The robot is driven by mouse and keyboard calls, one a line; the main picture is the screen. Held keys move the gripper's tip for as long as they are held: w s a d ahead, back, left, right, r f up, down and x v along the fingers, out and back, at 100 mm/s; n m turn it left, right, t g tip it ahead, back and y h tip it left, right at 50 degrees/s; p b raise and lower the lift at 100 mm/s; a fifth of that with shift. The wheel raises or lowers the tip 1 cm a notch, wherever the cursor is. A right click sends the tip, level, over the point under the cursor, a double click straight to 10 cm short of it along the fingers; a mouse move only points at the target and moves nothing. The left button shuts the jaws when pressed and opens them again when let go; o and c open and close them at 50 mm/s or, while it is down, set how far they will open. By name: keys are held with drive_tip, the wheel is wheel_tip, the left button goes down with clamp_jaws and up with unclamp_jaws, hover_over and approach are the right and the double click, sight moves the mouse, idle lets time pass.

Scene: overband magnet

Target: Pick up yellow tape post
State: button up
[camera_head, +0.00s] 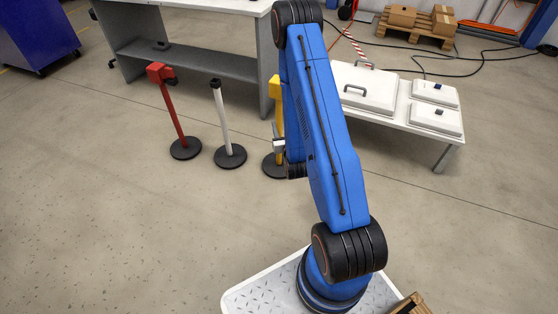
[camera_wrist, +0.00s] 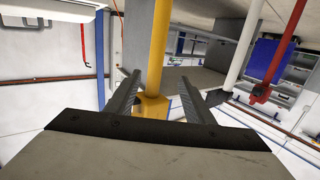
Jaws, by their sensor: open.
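The yellow tape post (camera_head: 279,118) stands upright on its round dark base (camera_head: 270,166), partly hidden behind my blue arm. In the wrist view, which looks inverted, its yellow pole (camera_wrist: 158,45) runs up the picture from its wider yellow head (camera_wrist: 152,107). My gripper (camera_head: 279,146) is at the post in the head view, mostly covered by my arm. In the wrist view my gripper (camera_wrist: 159,79) is open, with one finger on each side of the pole. I cannot tell whether a finger touches it.
A white post (camera_head: 222,120) and a red post (camera_head: 172,108) stand to the left. A grey desk (camera_head: 190,58) is behind them. A low white table (camera_head: 400,112) with white lidded boxes stands to the right. The floor at left front is clear.

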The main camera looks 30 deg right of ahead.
sight(277, 107)
drive_tip(key=shift+t+h, duration=0.3)
drive_tip(key=x, duration=0.5)
drive_tip(key=f+x, duration=0.1)
drive_tip(key=x, duration=0.4)
drive_tip(key=f+x, duration=0.1)
drive_tip(key=x, duration=0.5)
drive_tip(key=shift+s+d, duration=0.1)
drive_tip(key=shift+d, duration=0.3)
clamp_jaws()
drive_tip(key=shift+r, duration=0.1)
